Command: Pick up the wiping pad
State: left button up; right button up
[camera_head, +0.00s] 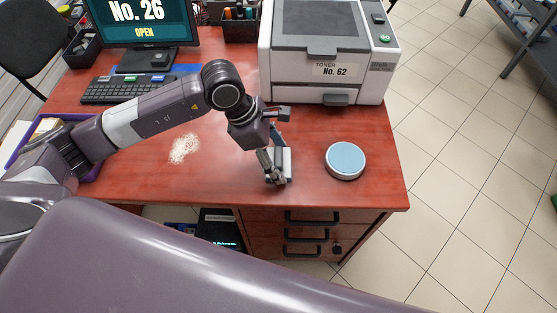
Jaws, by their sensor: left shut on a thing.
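My left gripper (274,160) reaches down over the front part of the red-brown desk. It is shut on a small pale block (288,163), which appears to be the wiping pad. The fingers cover much of it, and I cannot tell whether it touches the desk top. A bit of blue shows between the gripper's parts. My right gripper is not in view.
A round tin-like thing with a light blue top (346,159) stands right of the gripper. A patch of pale powder (184,149) lies to the left. A printer (325,60), keyboard (122,90) and monitor (140,22) stand behind. The desk (225,180) is bare around the gripper.

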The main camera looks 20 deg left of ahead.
aim_at(278, 156)
pick_arm(q)
jog(key=shift+r, duration=0.1)
notch_tip(278, 156, up, 20)
jog(key=b, duration=0.1)
dwell(0.4)
